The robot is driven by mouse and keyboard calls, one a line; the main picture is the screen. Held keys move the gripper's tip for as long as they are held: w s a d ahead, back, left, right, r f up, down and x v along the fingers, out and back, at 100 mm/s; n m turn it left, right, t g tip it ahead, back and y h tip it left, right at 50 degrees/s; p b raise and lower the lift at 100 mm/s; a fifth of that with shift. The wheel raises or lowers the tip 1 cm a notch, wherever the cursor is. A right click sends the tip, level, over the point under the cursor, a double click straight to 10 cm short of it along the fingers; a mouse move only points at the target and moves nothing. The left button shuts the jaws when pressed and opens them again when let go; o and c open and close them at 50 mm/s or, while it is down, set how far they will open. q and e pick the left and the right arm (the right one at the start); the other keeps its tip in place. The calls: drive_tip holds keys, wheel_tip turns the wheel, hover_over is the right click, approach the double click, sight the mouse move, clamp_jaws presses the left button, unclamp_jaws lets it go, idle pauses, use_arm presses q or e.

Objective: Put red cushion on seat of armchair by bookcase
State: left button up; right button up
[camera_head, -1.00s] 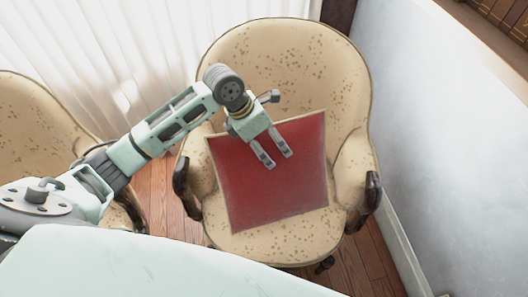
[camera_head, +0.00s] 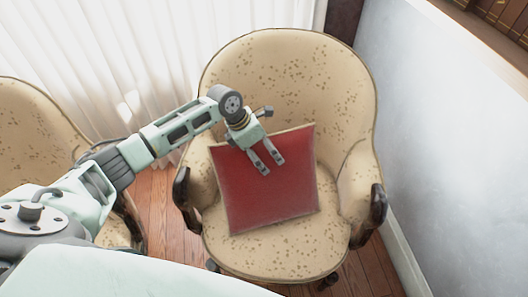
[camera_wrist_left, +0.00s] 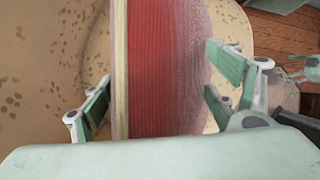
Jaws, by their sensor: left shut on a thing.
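The red cushion (camera_head: 265,195) has a pale piped edge and stands tilted over the seat of the patterned beige armchair (camera_head: 290,255), in front of its backrest. My left gripper (camera_head: 266,163) is at the cushion's upper edge, with one finger in front of its red face. In the left wrist view the cushion (camera_wrist_left: 165,70) runs between the two fingers, and the left gripper (camera_wrist_left: 160,95) is shut on it. I cannot tell whether the cushion's lower edge touches the seat.
A second beige armchair (camera_head: 40,140) stands at the left, partly behind my arm. White curtains (camera_head: 120,60) hang behind. A pale wall (camera_head: 440,130) is close on the right, with part of a wooden bookcase (camera_head: 505,15) at the top right corner. Wooden floor (camera_head: 160,215) shows between the chairs.

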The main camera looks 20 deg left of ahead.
use_arm(q)
drive_tip(key=shift+r, duration=0.1)
drive_tip(key=o, duration=2)
drive_tip(key=p+v, duration=0.1)
drive_tip(key=v, duration=1.1)
drive_tip(key=shift+s, duration=0.1)
